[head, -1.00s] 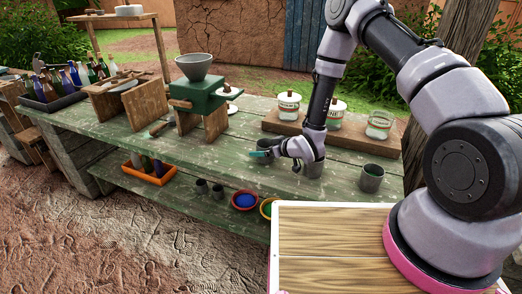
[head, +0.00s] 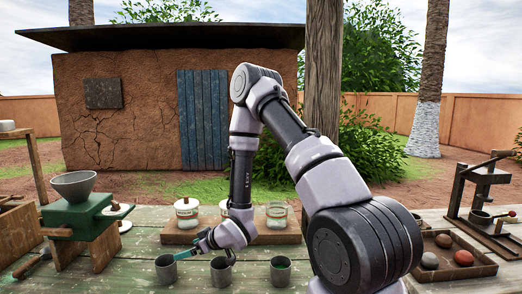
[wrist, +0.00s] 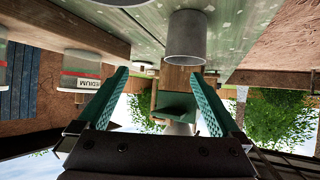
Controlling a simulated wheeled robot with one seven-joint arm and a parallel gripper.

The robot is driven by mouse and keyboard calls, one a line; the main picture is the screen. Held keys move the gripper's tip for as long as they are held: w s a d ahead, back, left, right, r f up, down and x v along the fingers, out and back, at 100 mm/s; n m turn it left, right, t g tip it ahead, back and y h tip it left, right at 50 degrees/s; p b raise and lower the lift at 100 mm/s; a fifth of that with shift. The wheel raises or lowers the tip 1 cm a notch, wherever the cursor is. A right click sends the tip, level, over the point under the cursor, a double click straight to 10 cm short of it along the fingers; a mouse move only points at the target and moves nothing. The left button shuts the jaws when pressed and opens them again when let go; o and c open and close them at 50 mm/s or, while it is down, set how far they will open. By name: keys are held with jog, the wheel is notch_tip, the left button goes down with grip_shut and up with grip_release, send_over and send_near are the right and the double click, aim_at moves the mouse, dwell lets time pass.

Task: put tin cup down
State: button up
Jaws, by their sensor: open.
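Three grey tin cups stand upright in a row on the green table (head: 140,222) in the head view: a left cup (head: 166,270), a middle cup (head: 221,273) and a right cup (head: 280,271). My gripper (head: 184,254) points left, low over the table near the left and middle cups. In the wrist view, which is upside down, its two teal fingers (wrist: 160,78) are spread with nothing between them. One cup (wrist: 187,38) stands on the table beyond the fingertips, apart from them; it looks like the left one.
A green grinder with a grey funnel (head: 74,184) stands at the left. Lidded jars (head: 187,211) stand on a wooden board behind the cups; one reads MEDIUM (wrist: 82,72). A tray of stones (head: 450,262) and a press (head: 484,190) are at the right.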

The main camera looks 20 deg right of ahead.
jog(key=w+d+r+m+h, duration=0.35)
jog(key=d+r, duration=0.65)
jog(key=r, duration=0.5)
jog(key=s+d+r+m+h, duration=0.3)
jog(key=d+r, duration=0.3)
jog(key=r, duration=0.5)
jog(key=s+d+r+m, duration=0.1)
jog(key=s+r+m, duration=0.1)
jog(key=s+r, duration=0.2)
jog(key=s+d+r+m+g, duration=0.1)
jog(key=s+r, duration=0.4)
jog(key=s, duration=0.6)
jog(key=s+d+r+m, duration=0.1)
jog(key=s+r+m, duration=0.2)
jog(key=s+r, duration=0.2)
jog(key=s+y, duration=0.1)
jog(key=s, duration=0.2)
jog(key=shift+s+r+g, duration=0.2)
jog(key=shift+g, duration=0.1)
